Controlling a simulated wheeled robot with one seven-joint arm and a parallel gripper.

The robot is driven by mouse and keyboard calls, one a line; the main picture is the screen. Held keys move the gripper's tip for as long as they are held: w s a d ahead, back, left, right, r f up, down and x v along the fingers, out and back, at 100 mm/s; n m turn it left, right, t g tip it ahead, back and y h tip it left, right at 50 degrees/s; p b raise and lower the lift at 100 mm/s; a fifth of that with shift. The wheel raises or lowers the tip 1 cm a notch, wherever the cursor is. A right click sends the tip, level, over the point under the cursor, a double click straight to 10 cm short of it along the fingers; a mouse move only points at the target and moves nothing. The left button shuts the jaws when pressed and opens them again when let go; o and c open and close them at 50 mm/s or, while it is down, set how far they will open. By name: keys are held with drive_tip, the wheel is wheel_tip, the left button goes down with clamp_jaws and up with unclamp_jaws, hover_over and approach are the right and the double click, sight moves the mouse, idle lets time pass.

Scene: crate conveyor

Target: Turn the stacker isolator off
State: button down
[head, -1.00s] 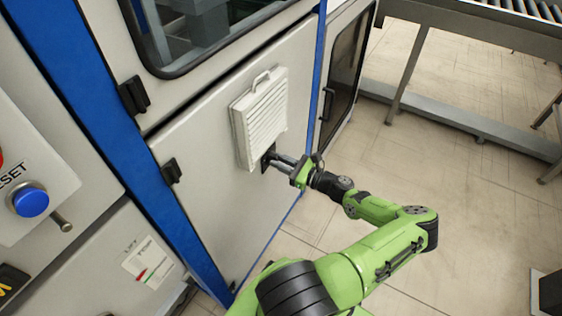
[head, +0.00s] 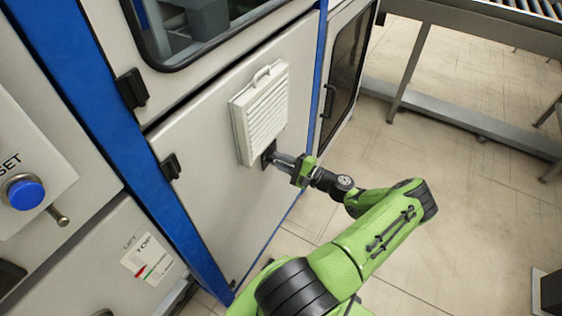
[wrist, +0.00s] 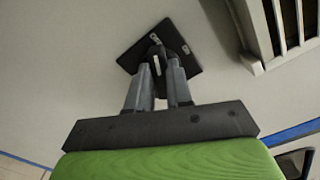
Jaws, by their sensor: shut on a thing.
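The isolator is a small black plate (wrist: 185,50) on the pale cabinet door. In the wrist view it looks tilted, with a dark handle (wrist: 153,50) at its middle. In the head view the plate (head: 268,155) sits just below the vent and is partly hidden by my gripper. My gripper (head: 282,160) reaches it from the right. In the wrist view the two grey fingers (wrist: 158,72) are shut on the handle, one on each side. Small light marks show near the plate's middle, too small to read.
A white louvred vent (head: 262,112) with a top handle stands out just above the isolator. A black latch (head: 171,167) is on the door's left edge. A panel with a blue button (head: 27,194) is at far left. Open floor (head: 470,210) lies to the right.

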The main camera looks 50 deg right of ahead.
drive_tip(key=n+b, duration=0.1)
drive_tip(key=n, duration=0.4)
drive_tip(key=shift+f, duration=0.2)
idle(0.3)
drive_tip(key=c, duration=1)
unclamp_jaws()
drive_tip(key=s, duration=0.5)
drive_tip(key=s+d+p, duration=0.1)
drive_tip(key=s, duration=0.9)
drive_tip(key=shift+s+d, duration=0.15)
drive_tip(key=shift+s, duration=0.2)
